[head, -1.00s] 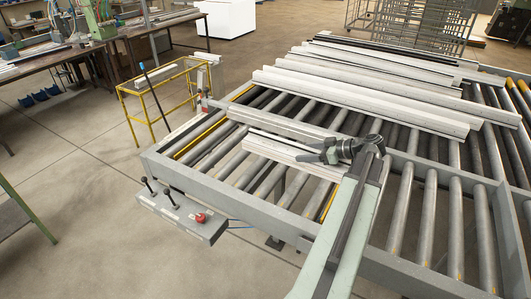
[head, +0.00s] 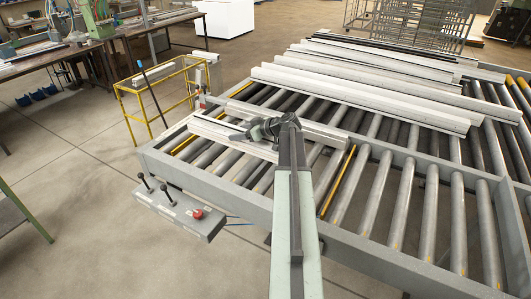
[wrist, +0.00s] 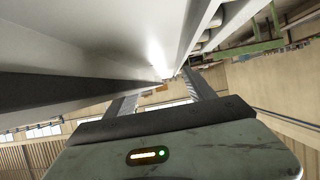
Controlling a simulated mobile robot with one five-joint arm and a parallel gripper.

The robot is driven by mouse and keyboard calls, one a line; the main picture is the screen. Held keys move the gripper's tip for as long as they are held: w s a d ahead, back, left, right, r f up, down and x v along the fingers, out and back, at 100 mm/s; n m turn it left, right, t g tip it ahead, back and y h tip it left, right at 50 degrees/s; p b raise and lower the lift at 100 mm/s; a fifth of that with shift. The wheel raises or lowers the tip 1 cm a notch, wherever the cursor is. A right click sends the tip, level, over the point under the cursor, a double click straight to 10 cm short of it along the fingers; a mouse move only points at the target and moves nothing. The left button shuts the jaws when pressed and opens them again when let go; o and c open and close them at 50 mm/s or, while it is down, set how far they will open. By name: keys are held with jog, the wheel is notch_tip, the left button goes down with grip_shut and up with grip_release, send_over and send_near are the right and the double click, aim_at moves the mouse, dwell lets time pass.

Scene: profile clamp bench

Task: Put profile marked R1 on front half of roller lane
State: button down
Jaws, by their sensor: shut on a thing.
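My gripper (head: 250,131) is shut on a pale profile (head: 212,131) with a grooved, stepped shape. The held profile lies low across the rollers of the roller lane (head: 150,160) at its front left part; I cannot tell if it touches them. In the wrist view, the profile's pale underside (wrist: 90,50) fills the upper left, with my gripper's fingers (wrist: 160,95) beside it. A second profile (head: 320,133) lies just behind and right of the held one. No R1 mark is readable on either.
Several long pale profiles (head: 360,97) lie across the back of the rollers. A control box (head: 180,213) with levers and a red button hangs at the front left edge. A yellow frame stand (head: 160,90) stands beyond the left end. Rollers at the right front are bare.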

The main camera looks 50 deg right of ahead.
aim_at(265, 157)
jog(key=s, duration=0.9)
jog(key=s+f+b, duration=0.1)
jog(key=s, duration=0.3)
jog(key=shift+s+d+f, duration=0.1)
jog(key=shift+s+d, duration=0.25)
jog(key=shift+d, duration=0.05)
jog(key=f+b, duration=0.1)
jog(key=b, duration=0.1)
jog(key=s+f+b, duration=0.1)
jog(key=f, duration=0.1)
jog(key=shift+s+f+b, duration=0.1)
jog(key=shift+f+b, duration=0.15)
jog(key=shift+b, duration=0.1)
jog(key=shift+f, duration=0.3)
jog(key=shift+r, duration=0.25)
jog(key=shift+f, duration=0.2)
jog(key=shift+c, duration=1.6)
grip_release()
jog(key=shift+r, duration=0.1)
